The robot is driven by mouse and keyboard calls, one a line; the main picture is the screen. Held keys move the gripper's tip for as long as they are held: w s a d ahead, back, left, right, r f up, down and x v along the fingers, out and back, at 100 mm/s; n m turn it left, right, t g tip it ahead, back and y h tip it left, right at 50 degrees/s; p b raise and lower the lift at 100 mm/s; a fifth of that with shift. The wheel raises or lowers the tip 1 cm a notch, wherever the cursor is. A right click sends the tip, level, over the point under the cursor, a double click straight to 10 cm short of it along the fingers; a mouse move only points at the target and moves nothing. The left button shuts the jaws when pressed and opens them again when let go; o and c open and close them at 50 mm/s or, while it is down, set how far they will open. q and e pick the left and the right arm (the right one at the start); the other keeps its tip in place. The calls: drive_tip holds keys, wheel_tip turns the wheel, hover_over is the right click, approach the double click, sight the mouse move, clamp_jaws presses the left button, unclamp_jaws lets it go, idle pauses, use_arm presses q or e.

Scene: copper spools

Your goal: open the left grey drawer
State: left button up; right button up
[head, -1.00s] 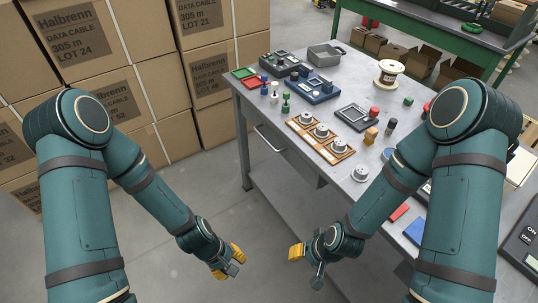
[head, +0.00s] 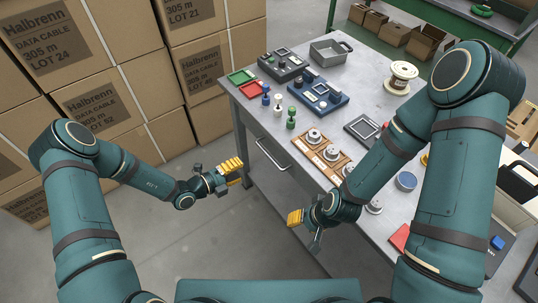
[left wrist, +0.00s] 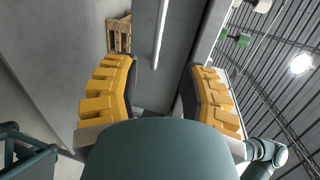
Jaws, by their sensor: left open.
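The left grey drawer (head: 285,160) is in the side of the grey workbench, under its top, and looks shut. Its pale bar handle (head: 268,154) shows in the head view just right of my left gripper (head: 230,172). In the left wrist view the handle (left wrist: 161,35) is a light bar ahead, between the two yellow fingers. My left gripper (left wrist: 163,68) is open and empty, short of the handle and apart from it. My right gripper (head: 303,218) hangs low in front of the bench; its finger opening is not clear.
On the workbench (head: 375,80) stand trays, a wire spool (head: 402,75), a grey bin (head: 330,51) and a wooden board (head: 320,157) with metal pieces. Stacked cartons (head: 90,105) rise at the left. The floor between my arms is clear.

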sight(269, 155)
use_arm(q)
drive_tip(key=shift+b+x, duration=0.8)
drive_tip(key=shift+x, duration=5.8)
drive_tip(key=shift+o, duration=0.3)
clamp_jaws()
